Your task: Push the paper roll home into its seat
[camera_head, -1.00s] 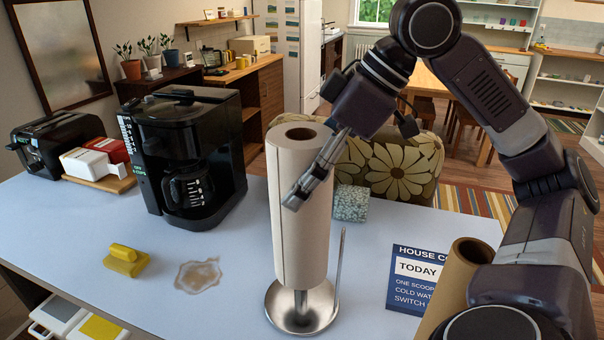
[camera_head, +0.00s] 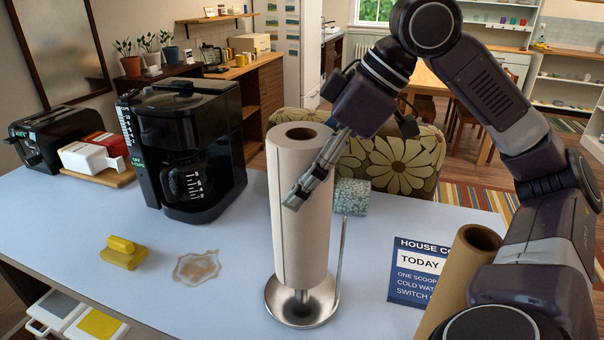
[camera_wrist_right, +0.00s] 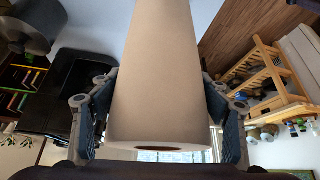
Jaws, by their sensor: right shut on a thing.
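The paper roll (camera_head: 298,215) is a tall, upright white cylinder on the post of a steel holder (camera_head: 318,315). A short piece of bare post shows between the roll's lower end and the holder's round base, so the roll stands a little above it. My right gripper (camera_head: 312,183) is shut on the roll's upper half, with one finger across its front. In the right wrist view the roll (camera_wrist_right: 158,75) fills the space between both finger pads, near one end. The far finger is hidden in the head view. My left gripper is not in view.
A thin side rod (camera_head: 340,255) rises from the base's right. A blue sign (camera_head: 407,287) and a brown tube (camera_head: 462,270) stand to the right. A coffee maker (camera_head: 205,110), a yellow sponge (camera_head: 123,255) and a brown spill (camera_head: 196,267) are left. The table between is clear.

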